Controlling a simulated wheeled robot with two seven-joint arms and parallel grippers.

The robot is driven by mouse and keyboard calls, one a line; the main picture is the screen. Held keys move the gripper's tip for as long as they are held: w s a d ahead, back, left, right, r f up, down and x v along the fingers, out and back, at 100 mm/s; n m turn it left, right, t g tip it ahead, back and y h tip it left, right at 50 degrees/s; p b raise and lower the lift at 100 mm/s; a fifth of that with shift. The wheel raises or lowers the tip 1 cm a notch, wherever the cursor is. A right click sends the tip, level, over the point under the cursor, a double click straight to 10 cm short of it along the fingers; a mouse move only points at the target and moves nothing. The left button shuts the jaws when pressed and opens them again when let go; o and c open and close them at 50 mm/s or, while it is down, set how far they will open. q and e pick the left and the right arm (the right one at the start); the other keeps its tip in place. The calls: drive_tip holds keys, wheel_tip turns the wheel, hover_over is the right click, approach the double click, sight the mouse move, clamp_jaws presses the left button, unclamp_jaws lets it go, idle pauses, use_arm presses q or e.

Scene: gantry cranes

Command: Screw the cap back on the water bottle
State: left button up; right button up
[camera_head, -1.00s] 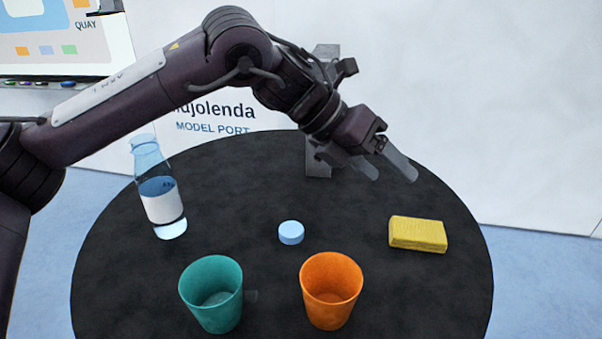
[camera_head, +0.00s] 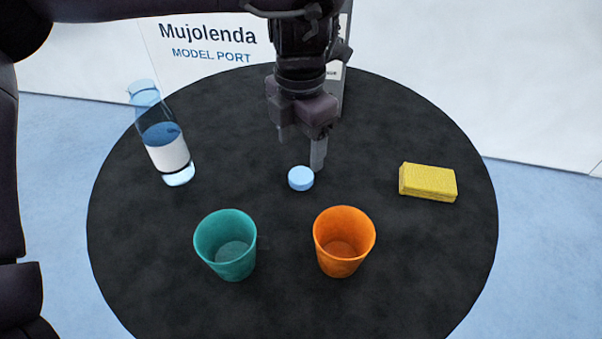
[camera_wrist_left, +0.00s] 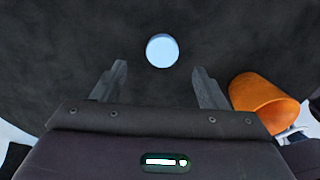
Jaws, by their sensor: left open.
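The light blue cap (camera_head: 300,178) lies on the black round table, near its middle. The clear water bottle (camera_head: 168,153), with a white label and an open-looking top, stands at the left of the table. My left gripper (camera_head: 318,158) points down just behind the cap in the head view. In the left wrist view the gripper's two fingers (camera_wrist_left: 161,85) are apart, and the cap (camera_wrist_left: 162,50) lies ahead of the gap between them, not touched. My right gripper is not in view.
A teal cup (camera_head: 226,246) and an orange cup (camera_head: 344,243) stand in front of the cap on the table (camera_head: 300,300). A yellow sponge (camera_head: 428,182) lies at the right. A grey post (camera_head: 345,70) stands behind my left gripper. Bare table surrounds the cap.

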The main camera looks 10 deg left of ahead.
sight(301, 175)
use_arm(q)
drive_tip(key=shift+f, duration=0.6)
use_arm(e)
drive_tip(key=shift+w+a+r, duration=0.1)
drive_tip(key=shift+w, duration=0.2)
use_arm(q)
wheel_tip(301, 175, down, 4)
drive_tip(key=p, duration=0.3)
drive_tip(key=shift+s+d+f, duration=0.1)
drive_tip(key=shift+s+f, duration=0.05)
drive_tip(key=shift+f, duration=0.45)
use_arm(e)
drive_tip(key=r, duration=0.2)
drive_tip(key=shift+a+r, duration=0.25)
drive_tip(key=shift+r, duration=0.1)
use_arm(q)
drive_tip(key=c, duration=1.1)
drive_tip(key=shift+o, duration=0.2)
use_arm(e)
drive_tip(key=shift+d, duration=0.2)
